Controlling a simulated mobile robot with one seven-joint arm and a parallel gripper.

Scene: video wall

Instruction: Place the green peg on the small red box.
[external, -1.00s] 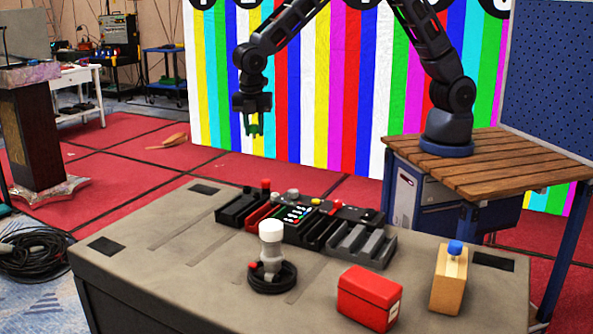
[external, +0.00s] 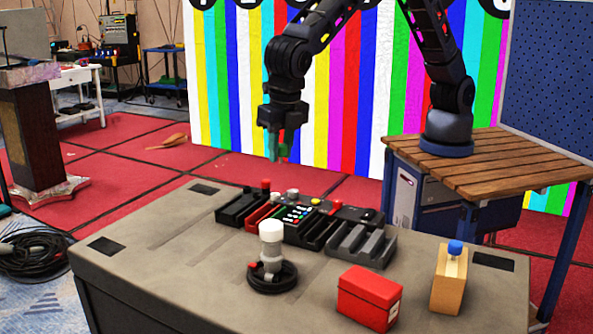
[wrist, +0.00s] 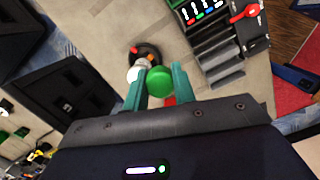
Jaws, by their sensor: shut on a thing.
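My gripper (external: 279,156) is shut on the green peg (external: 284,149) and holds it in the air above the far side of the grey table. In the wrist view the round green top of the peg (wrist: 159,81) shows between the two teal fingers. The small red box (external: 369,298) sits on the near right part of the table, well apart from the gripper. In the wrist view only a bit of red (wrist: 170,101) shows between the fingers; most of it is hidden.
The grey table (external: 165,265) carries a black ring base with a white-capped post (external: 271,258) left of the box. A dark slotted console (external: 300,222) lies behind. The table's left part is clear.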

